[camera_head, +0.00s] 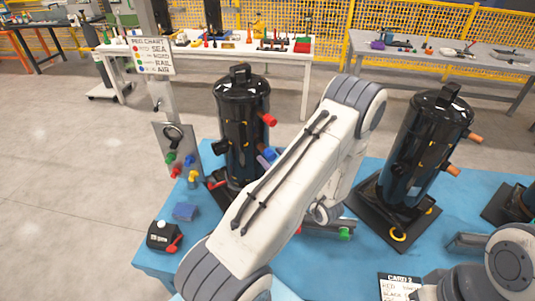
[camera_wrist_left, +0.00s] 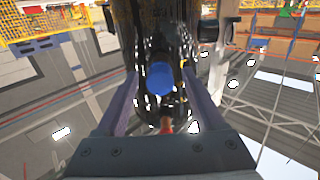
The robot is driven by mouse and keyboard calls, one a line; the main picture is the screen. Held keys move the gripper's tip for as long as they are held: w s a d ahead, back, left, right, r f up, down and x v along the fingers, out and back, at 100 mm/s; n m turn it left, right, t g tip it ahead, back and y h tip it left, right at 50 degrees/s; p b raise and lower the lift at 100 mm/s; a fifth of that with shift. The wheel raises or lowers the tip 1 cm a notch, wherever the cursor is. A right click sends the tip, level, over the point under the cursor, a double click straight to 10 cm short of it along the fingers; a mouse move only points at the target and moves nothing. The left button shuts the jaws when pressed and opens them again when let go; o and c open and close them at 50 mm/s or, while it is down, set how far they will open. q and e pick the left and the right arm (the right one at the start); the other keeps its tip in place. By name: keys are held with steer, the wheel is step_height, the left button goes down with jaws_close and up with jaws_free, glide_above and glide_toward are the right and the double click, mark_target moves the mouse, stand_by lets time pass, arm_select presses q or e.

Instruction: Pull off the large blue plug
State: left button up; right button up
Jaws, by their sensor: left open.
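The large blue plug (camera_wrist_left: 160,78) sits on the side of the black compressor (camera_wrist_left: 155,32), facing the left wrist camera. My left gripper (camera_wrist_left: 160,84) is open, with one finger on each side of the plug. I cannot tell whether the fingers touch it. In the head view only a bit of a purplish finger shows beside the plug. My right gripper is not visible; part of my right arm is at the lower right.
A red plug (camera_head: 269,120) sticks out above the blue one. A panel with coloured plugs (camera_head: 177,150) stands left of the compressor.

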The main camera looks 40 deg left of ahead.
arm_select(q)
jaws_close()
stand_by(1.5)
steer(key=shift+d, duration=0.1)
steer(key=shift+v, duration=2.95)
